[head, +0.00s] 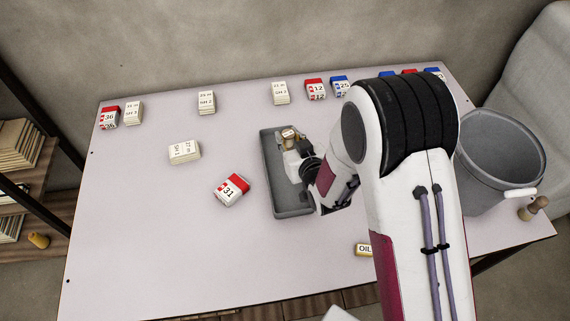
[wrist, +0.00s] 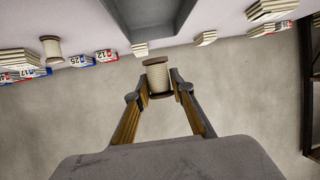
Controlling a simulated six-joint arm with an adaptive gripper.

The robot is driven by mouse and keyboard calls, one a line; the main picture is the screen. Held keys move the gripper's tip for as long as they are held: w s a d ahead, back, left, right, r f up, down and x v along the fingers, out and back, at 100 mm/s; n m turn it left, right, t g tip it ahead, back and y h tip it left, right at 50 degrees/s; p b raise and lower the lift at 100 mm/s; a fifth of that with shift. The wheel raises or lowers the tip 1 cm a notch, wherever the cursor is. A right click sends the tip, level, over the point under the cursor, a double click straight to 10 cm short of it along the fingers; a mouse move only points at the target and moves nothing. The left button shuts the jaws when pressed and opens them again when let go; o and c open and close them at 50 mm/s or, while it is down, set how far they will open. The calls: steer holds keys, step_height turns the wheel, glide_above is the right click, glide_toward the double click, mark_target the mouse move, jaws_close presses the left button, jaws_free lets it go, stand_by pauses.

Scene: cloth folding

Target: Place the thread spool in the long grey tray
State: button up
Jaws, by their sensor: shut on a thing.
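A thread spool with pale thread and brown ends (wrist: 158,76) is between the two fingers of my gripper (wrist: 159,84) in the wrist view. My gripper (head: 295,151) is shut on it. In the head view the held spool (head: 289,134) shows as a small brown-ended piece over the far part of the long grey tray (head: 292,211). I cannot tell its exact height above the tray floor. My arm hides the tray's right side. The tray's edge also shows at the top of the wrist view (wrist: 147,22).
A second spool (wrist: 51,48) stands at the left of the wrist view. Red-and-white boxes (head: 231,190) and cream blocks (head: 185,151) are scattered on the table (head: 150,240). A grey bin (head: 492,175) is at the right.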

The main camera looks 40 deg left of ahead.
steer(key=shift+s+d+f, duration=0.1)
steer(key=shift+s+d, duration=0.15)
steer(key=shift+s, duration=0.3)
steer(key=shift+s+d+f, duration=0.1)
steer(key=shift+s+d, duration=0.1)
steer(key=shift+s, duration=0.35)
steer(key=shift+s+a+r, duration=0.15)
steer(key=shift+r, duration=0.3)
steer(key=shift+f, duration=0.1)
steer(key=shift+f, duration=2.85)
steer(key=shift+f, duration=2.1)
